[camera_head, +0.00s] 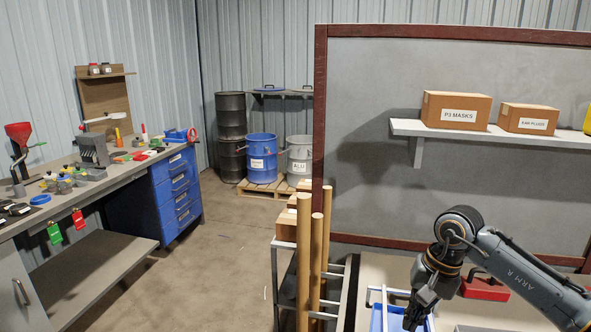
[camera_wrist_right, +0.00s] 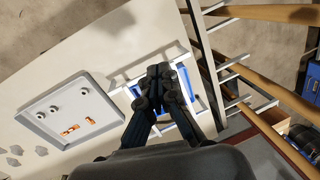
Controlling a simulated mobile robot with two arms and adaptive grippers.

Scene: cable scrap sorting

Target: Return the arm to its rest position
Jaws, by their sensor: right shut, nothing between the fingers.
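My right arm (camera_head: 525,272) comes in from the lower right in the head view, bent at a dark wrist joint. Its right gripper (camera_head: 413,318) points down over the blue bin (camera_head: 377,318) at the front edge of the picture. In the right wrist view the gripper's fingers (camera_wrist_right: 160,73) are together with nothing between them. Behind the fingers lies the blue bin with its white frame (camera_wrist_right: 205,118), partly hidden by them. I cannot tell how high the gripper is above the bin. My left arm and gripper are in neither view.
A grey tray (camera_wrist_right: 41,119) with copper-coloured and round pieces lies beside the bin. Wooden poles (camera_head: 303,260) stand upright in a metal rack left of the arm. A red box (camera_head: 485,290) lies behind the forearm. A shelf (camera_head: 415,131) with boxes hangs above.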

